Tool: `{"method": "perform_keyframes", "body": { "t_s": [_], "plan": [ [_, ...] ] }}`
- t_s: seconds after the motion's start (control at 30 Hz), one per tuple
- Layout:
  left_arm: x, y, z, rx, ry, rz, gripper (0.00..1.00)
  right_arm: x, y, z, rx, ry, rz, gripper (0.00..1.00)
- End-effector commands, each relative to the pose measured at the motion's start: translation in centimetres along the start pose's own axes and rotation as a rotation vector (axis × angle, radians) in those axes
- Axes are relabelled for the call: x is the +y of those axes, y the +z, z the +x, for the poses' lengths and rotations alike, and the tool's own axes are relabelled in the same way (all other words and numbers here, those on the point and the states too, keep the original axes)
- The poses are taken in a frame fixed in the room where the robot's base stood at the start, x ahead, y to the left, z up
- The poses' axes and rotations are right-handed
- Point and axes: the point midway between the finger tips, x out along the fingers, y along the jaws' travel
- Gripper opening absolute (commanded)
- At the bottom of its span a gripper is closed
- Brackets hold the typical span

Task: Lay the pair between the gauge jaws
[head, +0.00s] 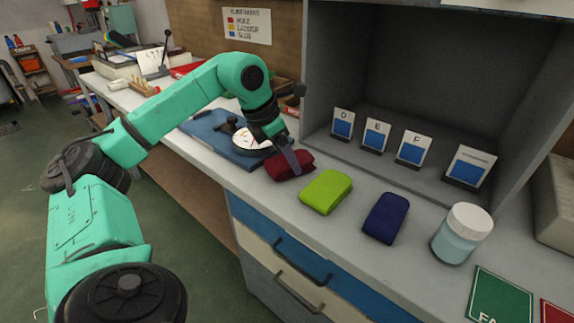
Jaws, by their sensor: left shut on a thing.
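A dark red folded sock pair (281,166) lies at the counter's front part, just right of the gauge. My left gripper (287,157) is shut on it from above and hides part of its top. The gauge has a blue base (208,130) and a round white dial (248,138). My left gripper and arm cover part of the gauge, and I cannot make out its jaws clearly. A lime green pair (326,191) and a navy pair (385,218) lie in a row to the right. My right gripper is not in view.
A jar with a white lid (463,233) stands right of the navy pair. A grey open cabinet (400,185) behind holds several cards, some lettered D, E and F. A green card (500,300) lies at the front right. Drawers (300,270) sit below the counter edge.

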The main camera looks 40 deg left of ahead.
Motion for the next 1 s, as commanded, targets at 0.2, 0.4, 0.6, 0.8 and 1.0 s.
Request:
{"method": "perform_keyframes", "body": {
  "t_s": [0.2,0.4,0.6,0.8,1.0],
  "plan": [
    [0.0,-0.2,0.5,-0.001,0.0,0.0,0.21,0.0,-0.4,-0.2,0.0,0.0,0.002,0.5],
    [0.0,-0.3,0.8,-0.001,0.0,0.0,0.84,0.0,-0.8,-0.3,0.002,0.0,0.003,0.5],
    [0.0,-0.3,0.7,-0.001,0.0,0.0,1.0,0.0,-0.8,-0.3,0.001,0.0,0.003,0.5],
    [0.0,-0.1,-0.2,-0.002,0.0,0.0,1.0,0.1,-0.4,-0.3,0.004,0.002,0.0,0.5],
    [0.1,0.0,-5.5,-0.005,0.002,0.0,1.0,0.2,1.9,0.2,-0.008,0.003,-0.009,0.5]
  ]
}}
